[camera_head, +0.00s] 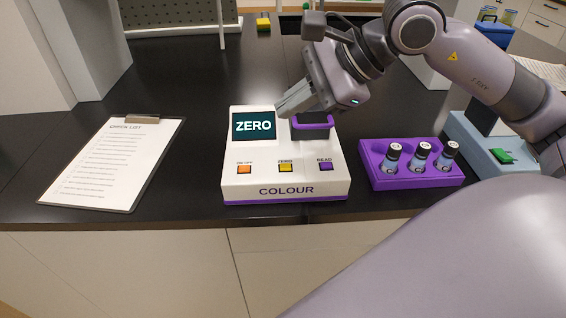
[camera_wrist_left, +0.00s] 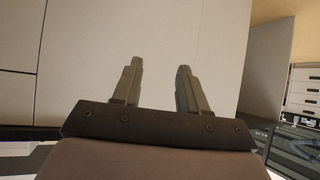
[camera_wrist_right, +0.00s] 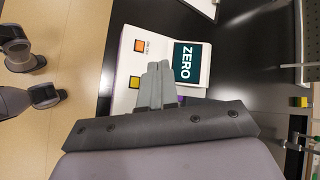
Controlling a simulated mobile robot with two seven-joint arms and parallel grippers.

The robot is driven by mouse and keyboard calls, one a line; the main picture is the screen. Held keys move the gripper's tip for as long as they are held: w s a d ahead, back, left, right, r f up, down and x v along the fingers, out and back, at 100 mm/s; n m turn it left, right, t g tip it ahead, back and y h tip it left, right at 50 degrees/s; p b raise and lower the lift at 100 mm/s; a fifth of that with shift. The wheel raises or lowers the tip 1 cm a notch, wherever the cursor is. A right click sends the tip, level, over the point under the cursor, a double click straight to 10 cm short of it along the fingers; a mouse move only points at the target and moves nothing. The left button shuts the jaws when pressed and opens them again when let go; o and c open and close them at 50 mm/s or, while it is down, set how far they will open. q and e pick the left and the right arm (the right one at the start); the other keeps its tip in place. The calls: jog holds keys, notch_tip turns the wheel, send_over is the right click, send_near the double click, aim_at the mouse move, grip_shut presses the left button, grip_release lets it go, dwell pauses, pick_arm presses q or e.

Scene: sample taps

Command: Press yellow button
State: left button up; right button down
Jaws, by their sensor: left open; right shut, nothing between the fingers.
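The yellow button (camera_head: 285,168) is the middle of three on the front of the white colour meter (camera_head: 240,190). An orange button (camera_head: 244,169) is to its left and a purple button (camera_head: 325,166) to its right. The meter's screen (camera_head: 253,125) reads ZERO. My right gripper (camera_head: 281,110) is shut and empty above the meter, beside the screen and behind the yellow button. In the right wrist view the yellow button (camera_wrist_right: 134,82) shows left of the shut fingers (camera_wrist_right: 158,68). My left gripper (camera_wrist_left: 157,75) is open and empty in front of pale cabinet panels.
A purple rack (camera_head: 400,182) with three vials stands right of the meter. A pale blue device (camera_head: 480,150) with a green button is further right. A clipboard (camera_head: 110,165) lies at left. The black counter (camera_head: 200,90) behind the meter is mostly clear.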

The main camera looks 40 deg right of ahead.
jog(key=shift+f, duration=0.1)
jog(key=b, duration=0.6)
send_over(290, 168)
notch_tip(290, 168, down, 8)
jog(key=shift+r, duration=0.25)
jog(key=shift+f+b, duration=0.3)
jog(key=shift+b, duration=0.05)
jog(key=shift+f+b, duration=0.3)
jog(key=shift+b, duration=0.05)
dwell(0.8)
jog(key=shift+f, duration=0.1)
